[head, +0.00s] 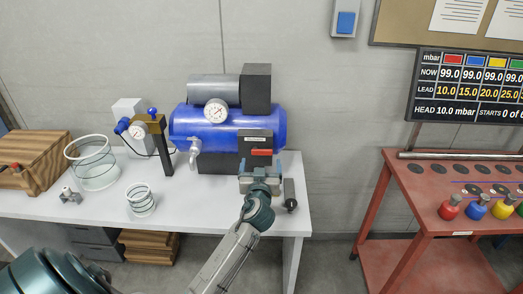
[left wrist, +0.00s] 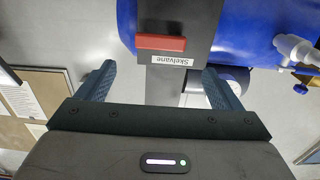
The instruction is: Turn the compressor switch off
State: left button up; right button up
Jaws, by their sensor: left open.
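The compressor is a blue tank (head: 215,128) with a grey motor cylinder on top, on the white table. On its front right is a dark switch box (head: 255,136) with a red switch bar (head: 262,152) lying horizontally. In the left wrist view the red switch (left wrist: 161,43) sits on the dark box above a white label reading "Skelvane", upside down. My left gripper (head: 260,164) is open just in front of and below the switch. My right gripper is not in view.
A gauge with a blue knob (head: 138,130) stands left of the tank. A red cart (head: 440,165) stands right.

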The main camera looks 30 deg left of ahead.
aim_at(262, 151)
pick_arm(q)
jog(key=p+x, duration=0.1)
jog(key=x, duration=0.5)
jog(key=shift+p, duration=0.35)
jog(key=shift+w+a+f, duration=0.1)
jog(key=shift+w+a, duration=0.2)
jog(key=shift+w, duration=0.15)
jog(key=c, duration=1)
